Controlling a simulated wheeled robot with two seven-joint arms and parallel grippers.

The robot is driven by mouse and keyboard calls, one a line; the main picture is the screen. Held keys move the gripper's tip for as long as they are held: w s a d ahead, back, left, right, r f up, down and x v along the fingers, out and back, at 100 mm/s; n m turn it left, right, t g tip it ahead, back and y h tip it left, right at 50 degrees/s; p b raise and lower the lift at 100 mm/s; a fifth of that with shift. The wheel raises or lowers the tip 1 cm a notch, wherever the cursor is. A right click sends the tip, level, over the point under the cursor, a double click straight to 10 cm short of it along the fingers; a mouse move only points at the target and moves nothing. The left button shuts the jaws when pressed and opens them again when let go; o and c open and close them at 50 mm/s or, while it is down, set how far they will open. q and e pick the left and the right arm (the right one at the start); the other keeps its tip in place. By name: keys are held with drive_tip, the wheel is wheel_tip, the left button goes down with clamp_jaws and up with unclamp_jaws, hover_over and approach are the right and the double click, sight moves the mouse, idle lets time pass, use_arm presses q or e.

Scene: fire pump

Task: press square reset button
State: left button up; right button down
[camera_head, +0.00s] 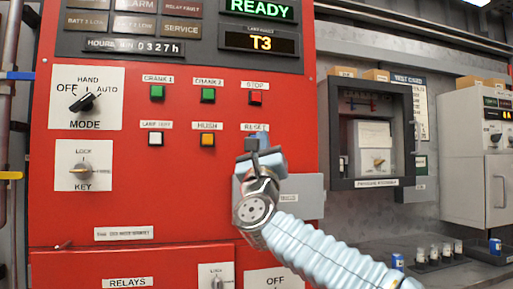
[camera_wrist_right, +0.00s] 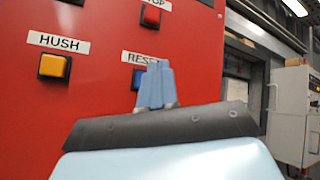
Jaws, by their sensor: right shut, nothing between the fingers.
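The red control panel (camera_head: 190,190) fills the left of the head view. A label reading RESET (camera_wrist_right: 140,58) shows at the right of its lower button row. Under the label, the left edge of the blue square reset button (camera_wrist_right: 134,84) shows in the right wrist view; my fingers hide the rest. My right gripper (camera_head: 260,141) is in front of the reset spot in the head view, its fingers together and empty. In the right wrist view its blue-grey fingertips (camera_wrist_right: 157,67) overlap the button and label. I cannot tell whether they touch the button. My left gripper is out of view.
The yellow HUSH button (camera_head: 207,140) is left of reset, and the red STOP button (camera_head: 255,98) is above. A white lamp test button (camera_head: 155,138) is further left. A grey box (camera_head: 300,195) juts out behind my right wrist. A dark-framed cabinet (camera_head: 335,150) stands to the right.

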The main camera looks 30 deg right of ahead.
drive_tip(key=shift+s+a+b, duration=0.25)
drive_tip(key=shift+s+b, duration=0.25)
drive_tip(key=shift+s, duration=0.65)
